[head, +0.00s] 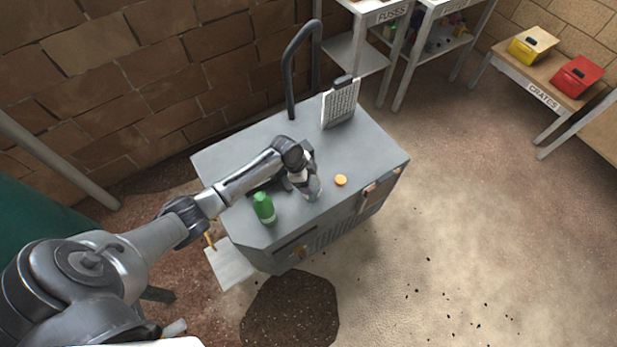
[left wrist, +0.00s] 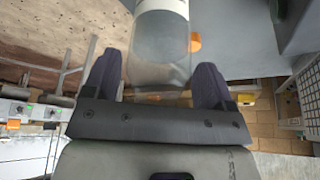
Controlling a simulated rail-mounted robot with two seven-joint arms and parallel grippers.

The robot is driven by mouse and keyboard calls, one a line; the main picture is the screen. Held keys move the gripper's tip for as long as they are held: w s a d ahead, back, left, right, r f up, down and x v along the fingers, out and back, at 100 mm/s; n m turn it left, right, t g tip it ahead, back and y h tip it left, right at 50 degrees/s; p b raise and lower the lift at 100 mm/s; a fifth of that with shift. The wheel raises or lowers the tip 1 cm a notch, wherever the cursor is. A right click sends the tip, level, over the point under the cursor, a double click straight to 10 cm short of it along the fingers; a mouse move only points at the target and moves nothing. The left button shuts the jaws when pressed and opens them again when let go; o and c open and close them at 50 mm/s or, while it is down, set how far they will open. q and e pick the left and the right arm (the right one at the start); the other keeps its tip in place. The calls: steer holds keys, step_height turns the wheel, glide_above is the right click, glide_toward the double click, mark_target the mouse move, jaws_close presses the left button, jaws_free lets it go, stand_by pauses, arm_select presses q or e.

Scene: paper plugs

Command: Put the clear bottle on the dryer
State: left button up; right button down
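The clear bottle (head: 313,189) is under my left gripper (head: 303,174) in the head view, over the front part of the grey dryer's top (head: 365,150). In the left wrist view, the clear bottle (left wrist: 158,55) with a white part at one end fills the space between the two dark fingers of my left gripper (left wrist: 160,75). The fingers lie close along both its sides and look shut on it. The gripper hides part of the bottle in the head view. I cannot tell whether its base touches the dryer top. My right gripper is not in view.
A green bottle (head: 264,207) stands left of the clear bottle on the dryer. An orange disc (head: 341,180) lies to its right. A white gridded panel (head: 341,103) and a dark handle (head: 291,75) rise at the back. Shelves (head: 357,48) and a crate bench (head: 540,80) stand beyond.

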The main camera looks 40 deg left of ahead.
arm_select(q)
steer(key=shift+o, duration=0.9)
steer(key=shift+r, duration=0.25)
steer(key=p+v, duration=0.2)
steer(key=v, duration=1)
steer(key=s+d+f+n+y, duration=0.1)
steer(key=s+d+f+n, duration=0.3)
steer(key=s+d, duration=1)
steer(key=s+r+n+t+y, duration=0.1)
steer(key=s+r+n, duration=0.3)
steer(key=s, duration=0.8)
steer(key=shift+s+d+r+n+y, duration=0.3)
steer(key=shift+d+n+y, duration=0.2)
steer(key=shift+y, duration=0.3)
